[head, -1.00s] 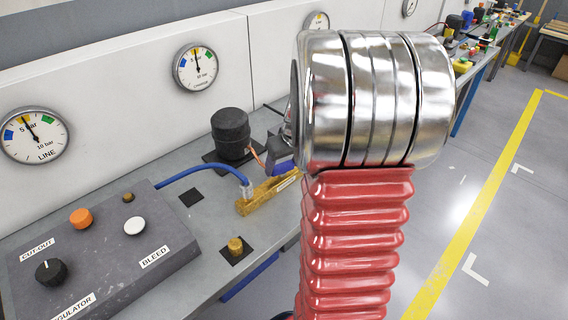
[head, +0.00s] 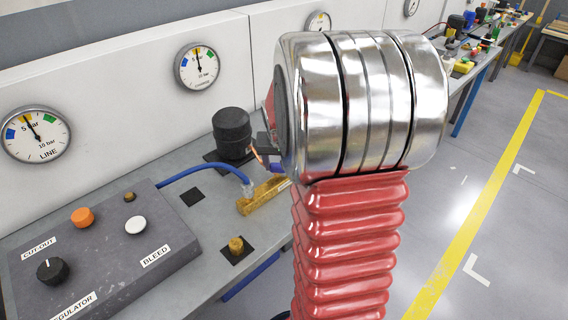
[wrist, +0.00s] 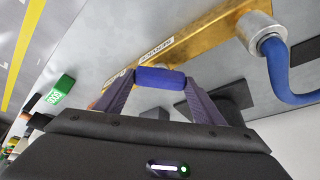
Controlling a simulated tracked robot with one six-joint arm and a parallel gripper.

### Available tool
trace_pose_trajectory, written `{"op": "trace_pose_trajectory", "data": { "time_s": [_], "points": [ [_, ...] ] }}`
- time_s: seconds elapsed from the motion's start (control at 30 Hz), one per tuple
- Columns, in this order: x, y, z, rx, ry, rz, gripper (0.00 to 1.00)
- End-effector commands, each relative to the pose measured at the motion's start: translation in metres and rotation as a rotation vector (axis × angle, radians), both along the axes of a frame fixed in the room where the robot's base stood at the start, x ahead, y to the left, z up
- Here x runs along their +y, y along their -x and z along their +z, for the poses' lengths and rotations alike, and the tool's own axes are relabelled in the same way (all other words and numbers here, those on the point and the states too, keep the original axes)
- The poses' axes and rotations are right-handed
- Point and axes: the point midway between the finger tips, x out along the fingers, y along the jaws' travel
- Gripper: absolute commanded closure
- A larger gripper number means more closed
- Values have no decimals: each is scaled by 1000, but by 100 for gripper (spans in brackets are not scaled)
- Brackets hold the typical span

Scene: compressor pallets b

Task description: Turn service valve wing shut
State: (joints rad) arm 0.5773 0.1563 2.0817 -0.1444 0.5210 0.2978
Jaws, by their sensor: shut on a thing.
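The service valve is a brass bar (head: 258,197) on the bench, with a blue hose fitted to its near end. It also shows in the wrist view as a long brass body (wrist: 205,32) with white labels. The blue valve wing (wrist: 160,77) lies across the picture beside the brass. My gripper (wrist: 160,84) is shut on the wing, with one finger at each end. In the head view, my arm hides most of the wing and gripper, so I cannot tell the wing's angle there.
A black cylinder (head: 232,128) stands close behind the valve. The blue hose (head: 205,168) runs to the grey control panel (head: 115,240). A brass knob (head: 236,244) sits on a black square in front. Gauges (head: 197,66) hang on the wall.

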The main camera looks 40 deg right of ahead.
Motion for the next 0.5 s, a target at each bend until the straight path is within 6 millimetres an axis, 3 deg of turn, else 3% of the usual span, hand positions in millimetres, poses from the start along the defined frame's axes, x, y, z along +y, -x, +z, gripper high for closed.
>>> {"op": "trace_pose_trajectory", "data": {
  "time_s": [0.5],
  "points": [
    [2, -3, 1, -1, 1, -279, 60]
  ]
}}
